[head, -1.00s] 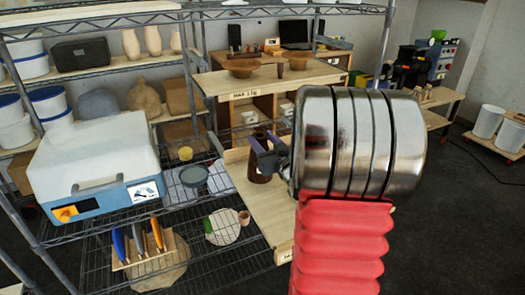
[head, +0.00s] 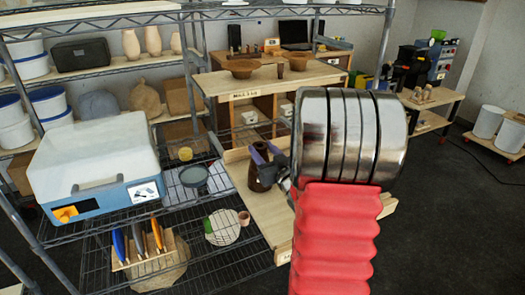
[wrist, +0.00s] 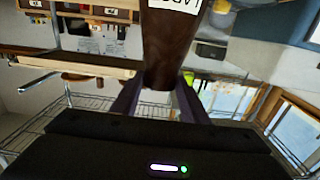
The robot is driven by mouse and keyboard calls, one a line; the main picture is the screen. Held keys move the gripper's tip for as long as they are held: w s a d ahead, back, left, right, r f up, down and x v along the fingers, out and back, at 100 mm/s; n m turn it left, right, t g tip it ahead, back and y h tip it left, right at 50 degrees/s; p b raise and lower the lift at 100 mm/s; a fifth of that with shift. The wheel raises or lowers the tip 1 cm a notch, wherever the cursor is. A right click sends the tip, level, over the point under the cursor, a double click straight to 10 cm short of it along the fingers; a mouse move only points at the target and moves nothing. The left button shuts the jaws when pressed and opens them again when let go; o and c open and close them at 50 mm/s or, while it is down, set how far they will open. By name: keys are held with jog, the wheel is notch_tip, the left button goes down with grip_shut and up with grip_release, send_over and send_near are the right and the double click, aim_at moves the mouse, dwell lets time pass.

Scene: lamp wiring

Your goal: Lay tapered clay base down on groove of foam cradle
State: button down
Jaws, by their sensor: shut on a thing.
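The tapered clay base (head: 258,178) is dark brown and is held above the pale wooden board at the centre. My gripper (head: 268,154) is shut on it. In the wrist view the brown base (wrist: 171,45) rises between the two purple fingers (wrist: 160,98), with part of a white label on its side. In the head view my large silver and red arm hides much of the area to the right of the base. I cannot make out the foam cradle or its groove in either view.
The pale board (head: 262,220) lies beside a wire shelf. On the shelf are a blue and white machine (head: 95,170), a rack of coloured-handled tools (head: 145,250) and a grey bowl (head: 194,176). A bench with brown bowls (head: 243,68) stands behind.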

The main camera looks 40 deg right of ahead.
jog(key=c, duration=1)
grip_release()
jog(key=shift+c, duration=0.2)
jog(key=v, duration=1.2)
jog(key=shift+r, duration=0.1)
